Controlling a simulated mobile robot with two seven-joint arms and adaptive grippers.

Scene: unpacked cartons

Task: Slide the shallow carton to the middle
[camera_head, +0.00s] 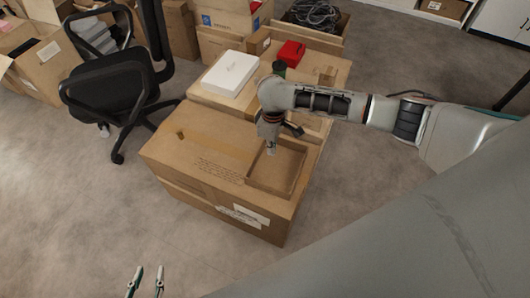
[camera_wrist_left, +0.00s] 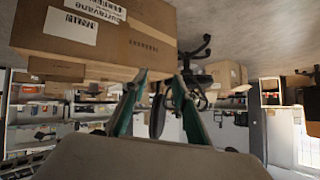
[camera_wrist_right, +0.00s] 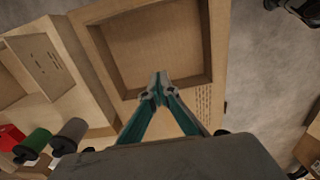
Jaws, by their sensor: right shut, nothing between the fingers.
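The shallow carton (camera_head: 278,170) is an open, low brown tray, empty inside, on the right part of the top of a large closed carton (camera_head: 205,150). It fills the upper middle of the right wrist view (camera_wrist_right: 150,45). My right gripper (camera_head: 271,151) points down at the shallow carton's far side. Its closed fingertips (camera_wrist_right: 158,84) overlap the tray's near wall in the right wrist view; I cannot tell whether they touch. My left gripper (camera_head: 146,270) is open and empty, low in front of the large carton, whose side shows in the left wrist view (camera_wrist_left: 110,45).
A white box (camera_head: 230,72), a red item (camera_head: 291,53) and a dark green cylinder (camera_head: 279,68) stand on cartons behind. A black office chair (camera_head: 115,75) stands at the left. The left part of the large carton's top is clear.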

